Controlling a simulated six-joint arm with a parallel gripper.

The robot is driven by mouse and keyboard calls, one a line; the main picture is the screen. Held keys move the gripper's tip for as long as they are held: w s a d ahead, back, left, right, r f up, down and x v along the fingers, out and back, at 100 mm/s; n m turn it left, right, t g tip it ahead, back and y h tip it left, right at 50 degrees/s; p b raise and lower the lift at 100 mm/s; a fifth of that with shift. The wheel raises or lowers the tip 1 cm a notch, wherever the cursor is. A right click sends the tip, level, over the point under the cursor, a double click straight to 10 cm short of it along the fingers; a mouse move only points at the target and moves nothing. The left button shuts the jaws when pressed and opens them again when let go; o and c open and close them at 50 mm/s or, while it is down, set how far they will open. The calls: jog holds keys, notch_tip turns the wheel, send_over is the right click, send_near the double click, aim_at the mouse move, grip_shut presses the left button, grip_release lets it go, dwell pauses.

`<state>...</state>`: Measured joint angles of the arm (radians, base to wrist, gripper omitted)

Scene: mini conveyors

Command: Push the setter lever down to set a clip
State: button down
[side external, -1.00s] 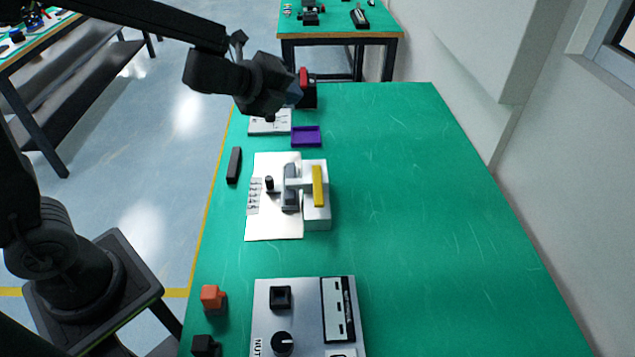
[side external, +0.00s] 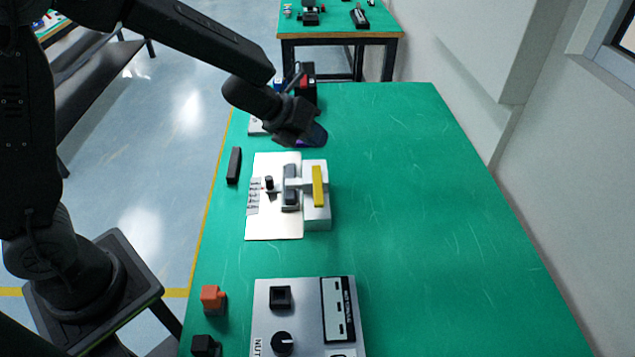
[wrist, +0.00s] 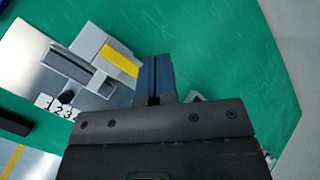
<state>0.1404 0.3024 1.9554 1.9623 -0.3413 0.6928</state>
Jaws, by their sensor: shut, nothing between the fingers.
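The setter device (side external: 265,222) is a pale plate with a white block on the green table. A yellow bar (side external: 318,186) lies across the block and a grey lever-like piece (side external: 290,187) stands beside it. I cannot tell for certain which one is the lever. In the wrist view the yellow bar (wrist: 121,58) and grey piece (wrist: 80,66) lie left of the fingers. My gripper (side external: 317,136) is above the table, beyond the device and apart from it. In the wrist view its fingers (wrist: 156,60) are shut and empty. I cannot make out a clip.
A black bar (side external: 234,165) lies left of the device. A grey control box (side external: 305,318) and an orange-topped block (side external: 212,297) are at the front. A black-and-red object (side external: 306,82) stands at the back. The table's right side is clear.

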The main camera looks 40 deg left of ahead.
aim_at(316, 182)
jog(key=shift+f, duration=4.15)
jog(key=shift+f, duration=0.15)
jog(key=shift+f, duration=0.25)
jog(key=shift+f, duration=0.9)
jog(key=shift+r, duration=1.3)
jog(key=shift+r, duration=0.1)
jog(key=shift+r, duration=2.4)
